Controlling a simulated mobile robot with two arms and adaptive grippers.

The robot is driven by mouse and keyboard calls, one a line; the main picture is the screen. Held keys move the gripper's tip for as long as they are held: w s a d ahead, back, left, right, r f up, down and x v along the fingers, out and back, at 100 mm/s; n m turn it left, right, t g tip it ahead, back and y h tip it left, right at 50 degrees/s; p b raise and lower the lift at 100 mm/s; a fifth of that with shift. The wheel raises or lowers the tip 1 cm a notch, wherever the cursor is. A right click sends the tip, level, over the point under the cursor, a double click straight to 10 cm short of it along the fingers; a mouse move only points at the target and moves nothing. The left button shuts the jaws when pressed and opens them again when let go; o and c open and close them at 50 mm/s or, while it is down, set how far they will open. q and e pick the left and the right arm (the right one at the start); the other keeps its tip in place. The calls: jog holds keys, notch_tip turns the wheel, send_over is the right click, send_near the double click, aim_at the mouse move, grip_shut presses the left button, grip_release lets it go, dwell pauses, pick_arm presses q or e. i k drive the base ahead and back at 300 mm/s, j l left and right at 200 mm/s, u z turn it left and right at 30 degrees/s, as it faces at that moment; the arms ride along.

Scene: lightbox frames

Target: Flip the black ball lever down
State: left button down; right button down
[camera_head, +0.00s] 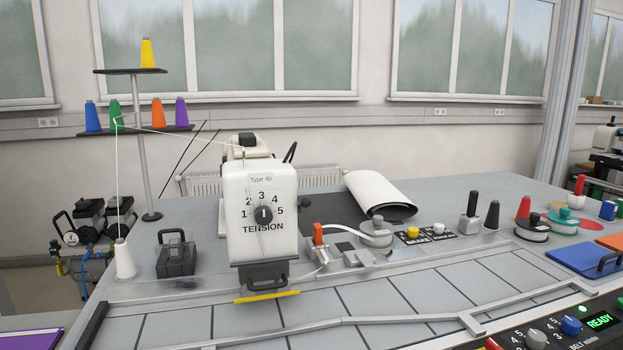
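A small black ball (306,203) shows at the right side of the white machine head (258,205). Any lever arm behind it is mostly hidden by the head, so I cannot tell its angle clearly. The head carries a tension dial (264,215) with numbers, and its pointer stands about upright. Neither of my grippers is in view.
An orange-topped switch (318,235), a round grey device (377,233) and a small panel with yellow and white buttons (426,233) stand right of the head. The grey tiled belt (380,306) is clear.

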aim_at(306, 202)
jog(key=i+l, duration=0.15)
jog(key=l, duration=0.55)
jog(key=i+l+u, duration=0.15)
jog(key=l, duration=0.55)
jog(key=i+l, duration=0.1)
jog(key=l, duration=0.6)
jog(key=i+l+u, duration=0.15)
jog(key=l, duration=0.6)
jog(key=k, duration=0.05)
